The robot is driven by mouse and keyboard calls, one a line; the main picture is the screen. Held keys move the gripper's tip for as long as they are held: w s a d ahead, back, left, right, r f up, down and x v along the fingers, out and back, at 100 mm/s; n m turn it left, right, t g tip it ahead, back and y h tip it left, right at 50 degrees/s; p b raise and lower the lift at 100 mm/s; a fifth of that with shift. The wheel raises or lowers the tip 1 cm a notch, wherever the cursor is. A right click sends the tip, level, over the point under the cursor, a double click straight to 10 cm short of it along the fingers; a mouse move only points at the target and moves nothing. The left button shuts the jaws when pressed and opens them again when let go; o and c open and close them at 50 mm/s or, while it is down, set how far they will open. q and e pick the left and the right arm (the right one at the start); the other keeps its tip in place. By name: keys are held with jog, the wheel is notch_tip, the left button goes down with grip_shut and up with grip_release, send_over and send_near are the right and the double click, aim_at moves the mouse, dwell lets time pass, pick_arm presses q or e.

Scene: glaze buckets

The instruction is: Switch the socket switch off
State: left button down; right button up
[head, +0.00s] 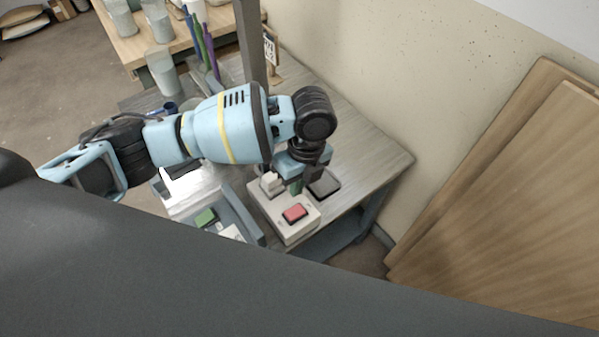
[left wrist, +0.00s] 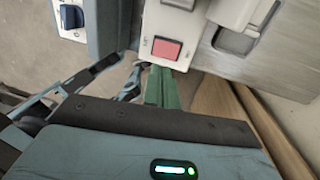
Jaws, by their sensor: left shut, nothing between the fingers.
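A pale socket box (head: 284,222) stands near the front edge of the grey table, with a red rocker switch (head: 294,213) on its top. A white plug (head: 271,183) sits at its back left part. My left gripper (head: 296,187) is shut and empty, pointing down just behind the red switch. In the left wrist view the red switch (left wrist: 167,48) shows on the box (left wrist: 150,20), just above my green fingers (left wrist: 164,88). Whether the fingers touch the box, and which way the switch is tilted, I cannot tell. My right gripper is not in view.
A blue-grey device (head: 240,209) with a green button (head: 206,218) stands left of the box. A dark tray (head: 325,184) lies to its right. Jars and colored tools stand behind. Wooden boards (head: 520,190) lean on the wall at right. The table's right part is clear.

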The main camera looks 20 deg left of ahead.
aim_at(291, 213)
pick_arm(q)
jog(key=f, duration=0.5)
jog(key=s+f, duration=0.1)
jog(key=f, duration=0.2)
jog(key=shift+a, duration=0.4)
